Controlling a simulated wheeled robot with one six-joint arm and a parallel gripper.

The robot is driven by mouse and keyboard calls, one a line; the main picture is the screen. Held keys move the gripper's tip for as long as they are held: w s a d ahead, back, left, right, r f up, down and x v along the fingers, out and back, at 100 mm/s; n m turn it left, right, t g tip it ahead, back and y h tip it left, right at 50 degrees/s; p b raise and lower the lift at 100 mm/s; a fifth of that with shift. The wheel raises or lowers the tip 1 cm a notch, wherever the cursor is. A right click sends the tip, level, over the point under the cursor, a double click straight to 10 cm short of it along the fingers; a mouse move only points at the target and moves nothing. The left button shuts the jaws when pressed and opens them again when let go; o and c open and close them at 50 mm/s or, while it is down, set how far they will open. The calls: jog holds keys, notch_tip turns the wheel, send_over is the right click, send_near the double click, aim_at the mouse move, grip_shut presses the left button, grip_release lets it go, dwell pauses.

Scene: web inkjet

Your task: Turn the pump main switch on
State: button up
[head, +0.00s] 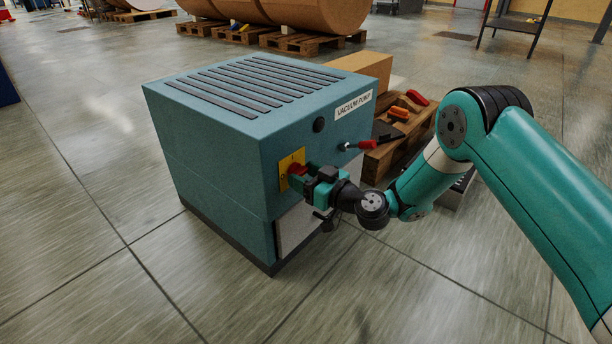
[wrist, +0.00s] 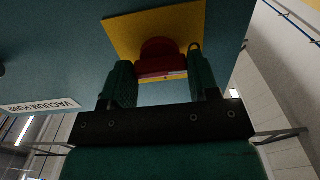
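The pump main switch is a red rotary knob (head: 297,170) on a yellow square plate (head: 285,177), on the front face of the teal vacuum pump cabinet (head: 214,151). In the wrist view the red knob (wrist: 162,58) stands out from the yellow plate (wrist: 122,35), with a pale line along its near edge. My gripper (head: 306,177) is at the switch. In the wrist view its two green fingers (wrist: 162,78) sit on either side of the knob and appear to touch it. The fingers partly hide the plate, and the knob's exact turn angle is hard to tell.
A wooden pallet with tools (head: 398,122) stands beside the cabinet.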

jog(key=shift+m, duration=0.3)
jog(key=m+p, duration=0.2)
jog(key=m, duration=0.1)
jog(key=shift+m, duration=0.4)
jog(key=m+p, duration=0.2)
jog(key=m, duration=0.2)
jog(key=shift+s+m, duration=0.1)
jog(key=shift+m, duration=0.2)
jog(key=m+p, duration=0.2)
jog(key=m, duration=0.2)
jog(key=shift+m+p, duration=0.8)
jog(key=shift+m, duration=1.6)
jog(key=shift+f, duration=0.1)
jog(key=o, duration=0.9)
